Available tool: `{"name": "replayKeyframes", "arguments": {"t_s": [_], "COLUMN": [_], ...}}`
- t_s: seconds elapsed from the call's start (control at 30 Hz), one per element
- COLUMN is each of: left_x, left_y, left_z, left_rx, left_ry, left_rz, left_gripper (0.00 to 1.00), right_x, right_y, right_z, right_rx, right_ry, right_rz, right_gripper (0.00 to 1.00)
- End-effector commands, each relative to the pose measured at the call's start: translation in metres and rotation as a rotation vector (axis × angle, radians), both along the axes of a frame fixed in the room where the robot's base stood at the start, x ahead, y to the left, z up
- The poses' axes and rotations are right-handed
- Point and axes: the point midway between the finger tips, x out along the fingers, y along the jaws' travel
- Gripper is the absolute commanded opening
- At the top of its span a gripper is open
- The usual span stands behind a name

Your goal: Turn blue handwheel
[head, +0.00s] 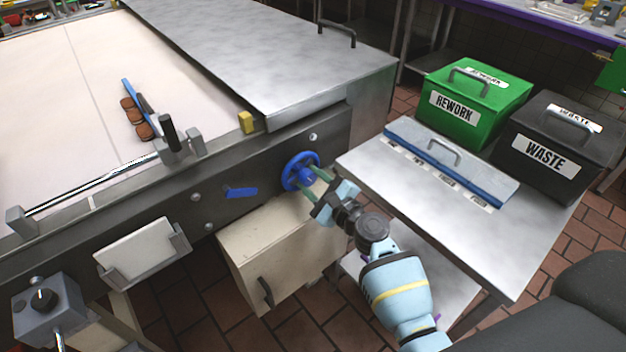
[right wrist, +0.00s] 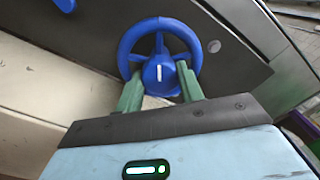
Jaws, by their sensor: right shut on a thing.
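The blue handwheel (head: 292,178) is mounted on the dark side panel of the conveyor table in the head view. In the right wrist view the handwheel (right wrist: 130,44) fills the upper middle, with a spoked rim and a round hub carrying a white mark. My right gripper (head: 313,179) reaches it from the right. Its two green fingers (right wrist: 157,92) are at the lower part of the wheel, one on each side of the hub, shut on the wheel. The exact contact points are partly hidden. My left gripper is not in view.
A blue lever (head: 241,192) is left of the wheel on the same panel. A beige cabinet (head: 268,245) stands below. A metal side table (head: 400,190) is to the right, with a green REWORK bin (head: 505,107) and a black WASTE bin (head: 596,148) behind it.

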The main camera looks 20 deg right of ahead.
Motion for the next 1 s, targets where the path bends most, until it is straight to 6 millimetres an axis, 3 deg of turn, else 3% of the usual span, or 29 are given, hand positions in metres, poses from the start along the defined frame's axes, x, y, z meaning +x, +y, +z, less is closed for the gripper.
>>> {"name": "replayKeyframes", "arguments": {"t_s": [0.6,0.63,0.77,0.8,1.0], "left_x": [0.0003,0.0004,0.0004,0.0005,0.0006], "left_y": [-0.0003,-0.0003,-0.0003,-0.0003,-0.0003], "left_z": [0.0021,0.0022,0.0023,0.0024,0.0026], "left_rx": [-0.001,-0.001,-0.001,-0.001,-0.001], "left_ry": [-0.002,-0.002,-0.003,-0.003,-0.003], "left_rz": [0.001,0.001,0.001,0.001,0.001], "left_gripper": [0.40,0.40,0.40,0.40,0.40], "right_x": [0.0003,0.0003,0.0002,0.0002,0.0001], "right_y": [-0.0009,-0.0009,-0.0006,-0.0006,-0.0003], "right_z": [0.0003,0.0003,0.0002,0.0002,0.0000], "right_rx": [0.043,0.043,0.042,0.042,0.042], "right_ry": [0.014,0.015,0.014,0.014,0.014], "right_rz": [-0.003,-0.002,-0.002,-0.002,-0.001], "right_gripper": [0.15,0.39,0.56,0.59,0.59]}}
